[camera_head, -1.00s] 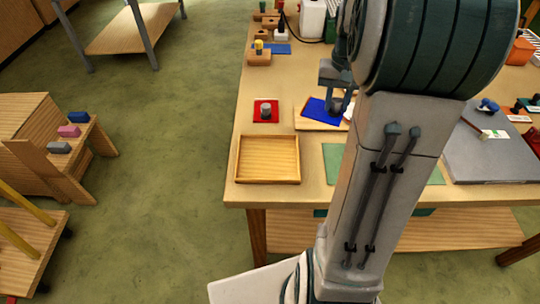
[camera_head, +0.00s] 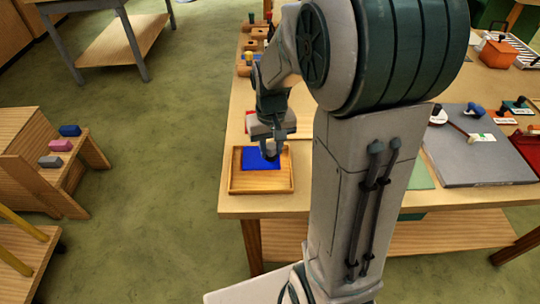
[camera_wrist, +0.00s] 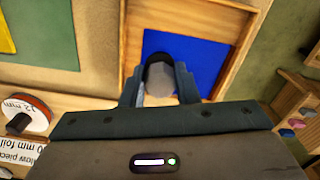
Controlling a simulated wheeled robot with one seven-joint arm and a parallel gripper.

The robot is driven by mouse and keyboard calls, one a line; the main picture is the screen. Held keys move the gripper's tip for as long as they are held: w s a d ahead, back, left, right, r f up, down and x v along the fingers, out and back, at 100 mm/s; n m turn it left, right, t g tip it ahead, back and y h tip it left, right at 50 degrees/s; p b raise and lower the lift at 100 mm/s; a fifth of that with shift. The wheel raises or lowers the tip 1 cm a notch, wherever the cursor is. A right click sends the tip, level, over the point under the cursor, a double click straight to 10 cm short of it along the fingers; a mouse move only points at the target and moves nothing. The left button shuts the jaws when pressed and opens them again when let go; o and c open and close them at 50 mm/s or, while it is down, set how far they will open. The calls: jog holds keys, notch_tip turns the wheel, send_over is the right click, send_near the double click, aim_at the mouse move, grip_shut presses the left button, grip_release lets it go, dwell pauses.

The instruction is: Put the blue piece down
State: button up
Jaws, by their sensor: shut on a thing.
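The blue piece (camera_head: 260,160) is a flat blue sheet with a grey knob on it. It is over the shallow wooden tray (camera_head: 262,191) at the table's front left, within its rim as seen from above. My gripper (camera_head: 271,152) is shut on the knob. In the wrist view the fingers (camera_wrist: 160,88) close around the grey knob, with the blue piece (camera_wrist: 205,62) beyond them and the tray's wooden rim (camera_wrist: 235,45) around it. I cannot tell whether the blue piece touches the tray floor.
A red piece (camera_head: 250,124) is partly hidden behind my arm. A green sheet (camera_head: 419,174) and a grey board (camera_head: 470,165) lie to the right. A labelled foil roll (camera_wrist: 25,114) shows in the wrist view. A wooden stand (camera_head: 45,165) with small blocks is left across open floor.

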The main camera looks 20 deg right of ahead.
aim_at(271, 157)
jog(key=shift+f, duration=2.05)
jog(key=shift+f, duration=0.1)
jog(key=o, duration=0.9)
